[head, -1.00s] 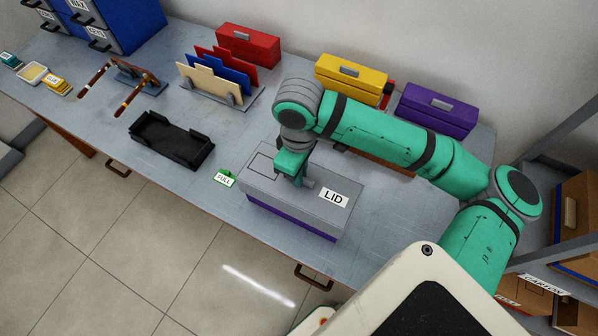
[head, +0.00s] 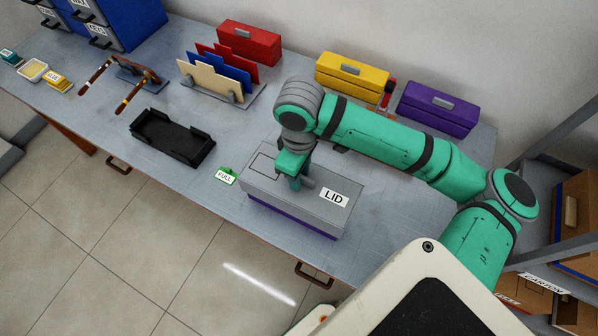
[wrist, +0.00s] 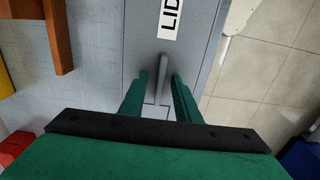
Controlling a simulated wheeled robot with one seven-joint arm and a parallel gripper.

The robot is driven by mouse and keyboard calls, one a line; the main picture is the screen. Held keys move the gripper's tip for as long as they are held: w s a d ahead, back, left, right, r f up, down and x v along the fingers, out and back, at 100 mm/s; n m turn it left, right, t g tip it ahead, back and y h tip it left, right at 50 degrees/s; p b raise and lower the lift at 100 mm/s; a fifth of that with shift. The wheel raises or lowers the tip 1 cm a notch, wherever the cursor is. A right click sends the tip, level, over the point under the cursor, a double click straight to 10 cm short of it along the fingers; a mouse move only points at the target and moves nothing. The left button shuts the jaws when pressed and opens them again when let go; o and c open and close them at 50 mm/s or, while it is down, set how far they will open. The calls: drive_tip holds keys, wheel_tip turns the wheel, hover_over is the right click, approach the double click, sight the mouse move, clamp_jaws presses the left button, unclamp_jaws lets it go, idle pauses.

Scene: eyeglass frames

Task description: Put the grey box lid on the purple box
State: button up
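The grey box lid (head: 270,196), labelled LID, sits on the purple box (head: 292,220) near the front edge of the table. Only a thin purple strip of the box shows below the lid. The lid also fills the middle of the wrist view (wrist: 196,50), with its upright grey handle (wrist: 163,75). My gripper (wrist: 160,78) is open, with one finger on each side of the handle and a gap on both sides. In the head view my gripper (head: 294,184) is down at the lid's top, partly hiding the handle.
A green-edged FULL tag (head: 226,176) lies left of the box. A black tray (head: 172,140) and a folder rack (head: 222,92) stand further left. Red (head: 248,43), yellow (head: 352,76) and purple (head: 437,108) handled cases line the back. The table right of the box is clear.

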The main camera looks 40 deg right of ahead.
drive_tip(key=shift+s, duration=0.1)
wheel_tip(320, 180, up, 11)
idle(0.7)
drive_tip(key=shift+f, duration=0.1)
drive_tip(key=shift+d, duration=0.1)
